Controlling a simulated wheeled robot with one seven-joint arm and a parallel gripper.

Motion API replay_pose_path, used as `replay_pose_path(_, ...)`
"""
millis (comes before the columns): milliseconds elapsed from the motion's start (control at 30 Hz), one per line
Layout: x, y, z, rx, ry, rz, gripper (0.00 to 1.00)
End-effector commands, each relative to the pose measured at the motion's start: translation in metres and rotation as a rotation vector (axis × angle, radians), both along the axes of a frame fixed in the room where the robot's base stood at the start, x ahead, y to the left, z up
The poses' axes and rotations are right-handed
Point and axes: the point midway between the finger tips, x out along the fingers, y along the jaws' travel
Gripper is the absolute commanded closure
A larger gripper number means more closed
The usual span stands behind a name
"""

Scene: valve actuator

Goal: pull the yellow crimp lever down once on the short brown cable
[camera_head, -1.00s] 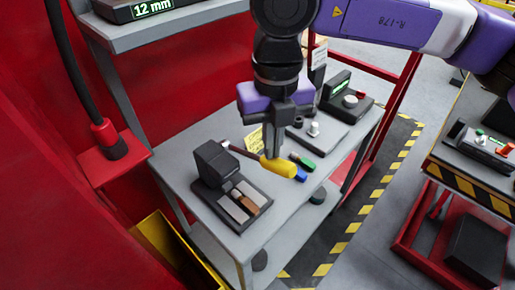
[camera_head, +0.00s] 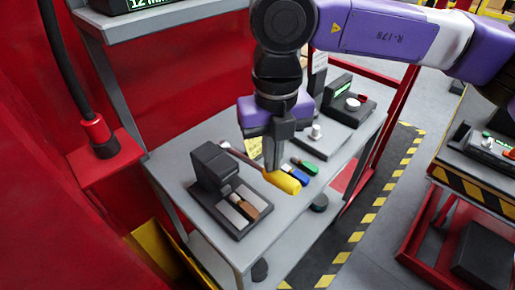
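The crimp tool is a dark block (camera_head: 212,164) on a black base at the left of the grey bench top. Its lever is a thin rod ending in a yellow handle (camera_head: 284,182), which slopes down to the right, low over the bench. The short brown cable (camera_head: 248,206) lies in the slot of the base in front of the block. My gripper (camera_head: 272,168) points straight down, its fingers together and their tips at the top of the yellow handle. They seem to touch it from above; the exact contact is hard to see. Nothing shows between the fingers.
Blue (camera_head: 298,174) and green (camera_head: 305,166) cable pieces lie just right of the handle. A box with a white knob (camera_head: 316,131) and a display unit (camera_head: 347,100) stand behind. A red post (camera_head: 104,138) with a black hose is at left.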

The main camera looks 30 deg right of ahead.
Motion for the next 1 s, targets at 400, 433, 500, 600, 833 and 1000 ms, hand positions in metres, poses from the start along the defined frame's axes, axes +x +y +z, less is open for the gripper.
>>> replay_pose_path(400, 0.001, 0.0, -0.013, 0.0, -0.002, -0.001, 1.0)
replay_pose_path(433, 0.001, 0.0, -0.012, 0.0, -0.002, -0.001, 1.0)
replay_pose_path(500, 0.001, 0.0, -0.01, 0.0, -0.002, -0.001, 1.0)
replay_pose_path(600, 0.001, 0.0, -0.006, 0.0, -0.002, -0.001, 1.0)
replay_pose_path(833, 0.0, 0.0, 0.005, 0.0, -0.001, 0.0, 1.0)
replay_pose_path(1000, 0.0, 0.0, 0.013, 0.0, 0.001, 0.0, 1.0)
